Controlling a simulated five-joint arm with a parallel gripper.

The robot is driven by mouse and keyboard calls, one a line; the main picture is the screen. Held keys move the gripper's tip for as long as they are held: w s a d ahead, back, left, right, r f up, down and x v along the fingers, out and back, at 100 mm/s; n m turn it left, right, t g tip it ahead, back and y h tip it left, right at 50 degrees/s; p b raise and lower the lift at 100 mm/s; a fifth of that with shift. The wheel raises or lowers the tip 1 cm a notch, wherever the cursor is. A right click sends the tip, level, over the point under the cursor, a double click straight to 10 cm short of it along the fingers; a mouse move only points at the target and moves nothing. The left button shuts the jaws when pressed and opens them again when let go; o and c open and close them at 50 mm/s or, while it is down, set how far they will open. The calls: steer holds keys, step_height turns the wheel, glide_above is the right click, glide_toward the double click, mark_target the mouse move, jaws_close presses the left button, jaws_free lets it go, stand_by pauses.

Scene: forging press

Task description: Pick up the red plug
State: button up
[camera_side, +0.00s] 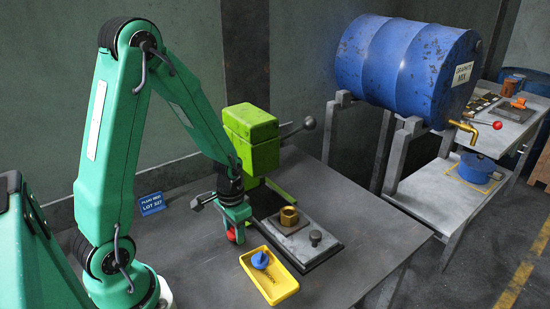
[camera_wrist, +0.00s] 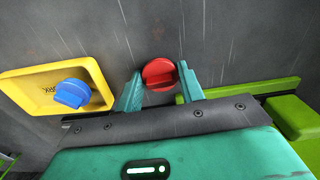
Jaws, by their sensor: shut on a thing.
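The red plug (camera_side: 232,236) is at the tips of my gripper (camera_side: 237,228), low over the grey table in the side view. In the wrist view the red plug (camera_wrist: 160,74) sits between the two teal fingers of my gripper (camera_wrist: 160,88), with a raised grip bar across its round top. The gripper is shut on it. I cannot tell whether the plug touches the table. A blue plug (camera_side: 260,260) lies in the yellow tray (camera_side: 278,292); both also show at the left of the wrist view, the blue plug (camera_wrist: 72,94) and the tray (camera_wrist: 22,86).
The green press (camera_side: 250,135) stands behind my gripper. A blue drum (camera_side: 405,68) rests on a stand beyond the table.

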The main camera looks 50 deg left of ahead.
steer(key=shift+r, duration=0.15)
steer(key=shift+r, duration=1.95)
steer(key=s+d+r, duration=0.3)
steer(key=d+r, duration=0.4)
steer(key=d, duration=0.4)
steer(key=shift+s, duration=0.15)
steer(key=shift+d, duration=0.1)
steer(key=w+a, duration=0.2)
steer(key=w, duration=0.6)
steer(key=w+a, duration=0.3)
steer(key=w, duration=0.6)
steer(key=shift+a+r, duration=0.25)
steer(key=shift+r, duration=0.05)
